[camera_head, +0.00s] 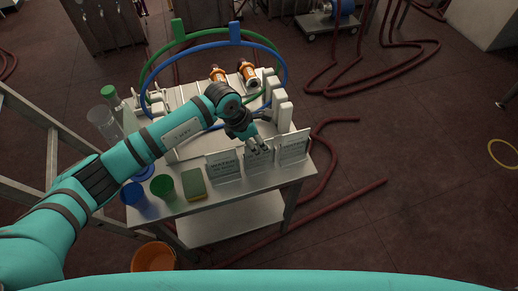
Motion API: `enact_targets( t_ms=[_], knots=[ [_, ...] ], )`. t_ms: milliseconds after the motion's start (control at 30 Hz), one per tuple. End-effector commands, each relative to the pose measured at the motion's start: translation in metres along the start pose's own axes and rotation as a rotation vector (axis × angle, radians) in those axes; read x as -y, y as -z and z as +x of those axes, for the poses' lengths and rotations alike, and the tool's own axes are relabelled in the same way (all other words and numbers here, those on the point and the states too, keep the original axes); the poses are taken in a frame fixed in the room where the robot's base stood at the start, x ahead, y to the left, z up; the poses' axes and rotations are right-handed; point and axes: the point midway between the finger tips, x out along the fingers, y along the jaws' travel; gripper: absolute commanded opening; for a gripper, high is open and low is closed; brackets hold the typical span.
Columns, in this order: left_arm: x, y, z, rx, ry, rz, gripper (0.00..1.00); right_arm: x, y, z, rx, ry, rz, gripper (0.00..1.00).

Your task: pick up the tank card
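Three pale cards stand upright in a row along the front of a white table (208,208): a left card (224,168), a middle card (257,163) and a right card (294,148). Their print is too small to read, so I cannot tell which is the tank card. My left gripper (259,148) points down at the top of the middle card and partly covers it. Its fingertips are small here; I cannot tell whether they are apart or touching the card. My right gripper is not in view.
A green cup (163,187), a blue cup (134,195) and a green-yellow sponge (194,184) stand left of the cards. Blue (280,62) and green hoses arch over orange-capped fittings (248,72) behind. An orange bucket (153,257) and red hoses (345,205) lie on the floor.

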Motion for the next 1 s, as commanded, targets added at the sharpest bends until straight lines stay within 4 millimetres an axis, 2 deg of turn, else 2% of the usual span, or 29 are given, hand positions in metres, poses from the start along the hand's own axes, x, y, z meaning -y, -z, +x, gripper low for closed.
enact_targets(
  t_ms=[100,300,567,1000],
  knots=[
    [0.0001,0.0004,0.0073,-0.001,0.0,0.001,0.32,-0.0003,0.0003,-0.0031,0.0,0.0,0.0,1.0],
    [-0.0002,0.0008,0.0085,-0.001,-0.001,0.001,0.32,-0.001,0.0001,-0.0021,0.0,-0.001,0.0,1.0],
    [-0.0003,0.0006,0.008,0.0,-0.001,0.001,0.0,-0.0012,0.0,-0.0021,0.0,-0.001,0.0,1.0],
    [-0.0012,-0.0019,0.0036,0.003,-0.003,0.001,0.0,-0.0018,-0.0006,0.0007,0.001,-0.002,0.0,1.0]
  ],
)
